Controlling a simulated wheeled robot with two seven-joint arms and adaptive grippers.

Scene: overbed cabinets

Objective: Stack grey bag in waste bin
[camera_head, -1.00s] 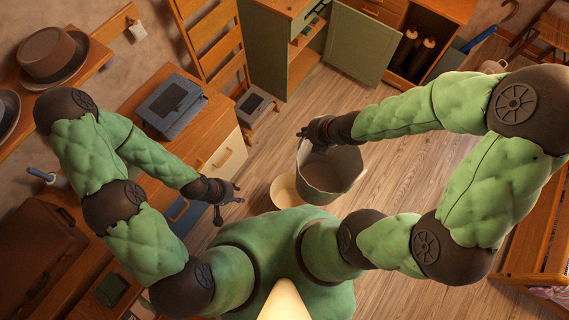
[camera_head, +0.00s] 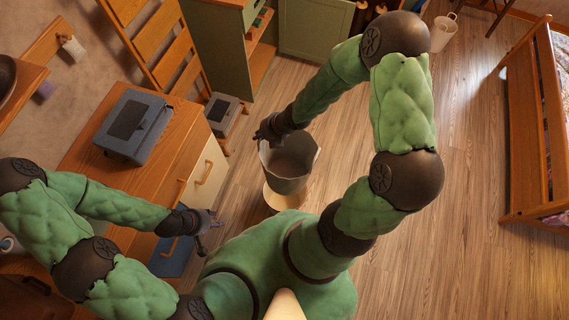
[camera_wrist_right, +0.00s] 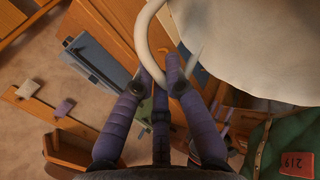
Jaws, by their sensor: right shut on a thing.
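The grey bag (camera_head: 287,172), open-topped and bucket-like, hangs from my right gripper (camera_head: 268,133) at its upper left rim in the head view. In the right wrist view the fingers (camera_wrist_right: 162,82) are shut around its pale loop handle (camera_wrist_right: 146,38), and its pale side (camera_wrist_right: 250,40) fills the upper right. A pale container with a loop handle (camera_head: 442,35) stands on the floor at the upper right. I cannot tell whether it is the waste bin. My left gripper (camera_head: 208,232) is open and empty beside the drawer unit.
A wooden drawer unit (camera_head: 185,150) carries a grey box (camera_head: 135,125) at the left. A small stool (camera_head: 222,110) and green cabinet stand behind. A cream round shape (camera_head: 285,198) shows below the bag. A wooden bed frame (camera_head: 522,130) is at the right. Floor between is clear.

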